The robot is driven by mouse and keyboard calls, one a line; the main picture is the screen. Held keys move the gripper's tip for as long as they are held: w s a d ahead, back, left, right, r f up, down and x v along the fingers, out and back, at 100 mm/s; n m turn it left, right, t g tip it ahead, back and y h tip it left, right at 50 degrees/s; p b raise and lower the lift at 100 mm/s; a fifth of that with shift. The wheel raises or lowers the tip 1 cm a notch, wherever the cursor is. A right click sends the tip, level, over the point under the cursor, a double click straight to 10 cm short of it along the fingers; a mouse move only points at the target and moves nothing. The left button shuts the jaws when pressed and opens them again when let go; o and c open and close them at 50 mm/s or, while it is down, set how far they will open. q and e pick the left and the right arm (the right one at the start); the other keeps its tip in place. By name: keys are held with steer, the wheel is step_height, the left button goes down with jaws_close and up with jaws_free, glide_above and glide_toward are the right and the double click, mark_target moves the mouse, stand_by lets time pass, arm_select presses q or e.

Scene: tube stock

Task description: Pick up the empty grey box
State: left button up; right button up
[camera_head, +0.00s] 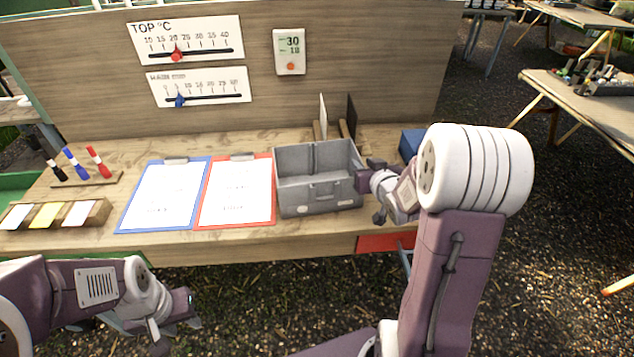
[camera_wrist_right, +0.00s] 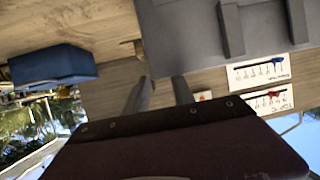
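The empty grey box (camera_head: 300,198) stands upright on the wooden table, with a divider and a handle on its front. It also shows in the right wrist view (camera_wrist_right: 185,25), large at the top. My right gripper (camera_head: 370,188) is at the box's right side. In the right wrist view my right gripper (camera_wrist_right: 160,88) has its two fingers apart with nothing between them, close to the box's edge; I cannot tell if they touch it. My left gripper (camera_head: 182,322) hangs low in front of the table, apart from the box, its fingers seemingly spread and empty.
A red clipboard (camera_head: 236,212) lies just left of the box, with a blue clipboard (camera_head: 140,220) beyond it. Upright dividers (camera_head: 324,117) stand behind the box. A blue box (camera_head: 411,142) is behind my right gripper. Markers and a card holder (camera_head: 98,212) are at the left.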

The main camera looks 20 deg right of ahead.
mark_target(359, 156)
steer(key=shift+w+d+f, duration=0.15)
steer(key=x, duration=0.5)
steer(key=shift+w, duration=0.15)
steer(key=shift+d+r, duration=0.1)
steer(key=shift+r, duration=0.15)
steer(key=shift+c, duration=0.7)
jaws_close()
